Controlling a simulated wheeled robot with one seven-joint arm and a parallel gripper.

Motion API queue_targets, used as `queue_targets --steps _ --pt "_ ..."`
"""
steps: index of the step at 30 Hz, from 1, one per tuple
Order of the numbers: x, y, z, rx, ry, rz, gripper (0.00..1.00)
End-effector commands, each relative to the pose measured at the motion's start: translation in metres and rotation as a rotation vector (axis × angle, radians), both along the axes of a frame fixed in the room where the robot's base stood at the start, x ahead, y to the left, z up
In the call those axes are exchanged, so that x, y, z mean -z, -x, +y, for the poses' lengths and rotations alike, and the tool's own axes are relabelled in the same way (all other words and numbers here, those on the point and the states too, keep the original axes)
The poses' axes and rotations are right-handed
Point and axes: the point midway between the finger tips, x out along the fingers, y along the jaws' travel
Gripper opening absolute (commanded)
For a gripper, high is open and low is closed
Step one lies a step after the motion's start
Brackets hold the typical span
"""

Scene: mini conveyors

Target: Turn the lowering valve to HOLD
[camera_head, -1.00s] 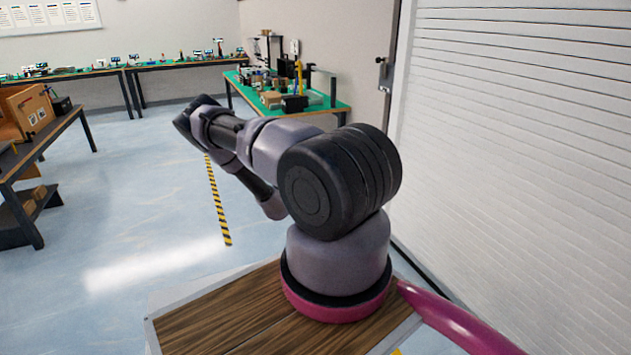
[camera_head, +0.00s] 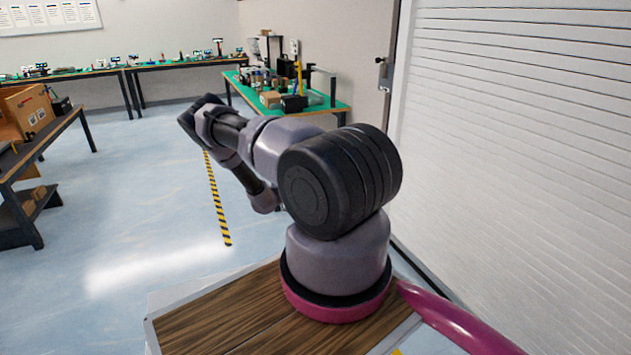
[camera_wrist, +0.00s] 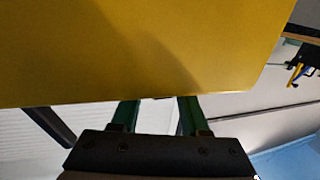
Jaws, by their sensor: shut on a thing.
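A large flat yellow panel (camera_wrist: 150,50) fills the upper part of the wrist view, very close to the camera. My gripper (camera_wrist: 155,102) comes up from the bottom of that view, with two green fingers standing a little apart. The fingertips pass behind the panel's lower edge, so what they grip is hidden. I cannot make out the valve or any HOLD mark. In the head view my arm reaches away to the left, and its own links hide the gripper.
A pale ribbed shutter (camera_head: 520,150) stands close on the right. A green-topped table (camera_head: 335,108) with equipment is at the back. A dark bench (camera_head: 20,165) with a cardboard box (camera_head: 28,108) is on the left. The floor (camera_head: 130,200) between them is open, with a striped strip (camera_head: 217,205).

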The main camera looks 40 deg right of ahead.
Motion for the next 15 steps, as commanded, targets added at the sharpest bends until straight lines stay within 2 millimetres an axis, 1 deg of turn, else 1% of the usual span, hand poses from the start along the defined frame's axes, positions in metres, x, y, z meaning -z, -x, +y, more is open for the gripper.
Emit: queue_targets --steps 15 --pt "0.002 0.0005 -0.0005 0.482 -0.006 -0.002 0.0"
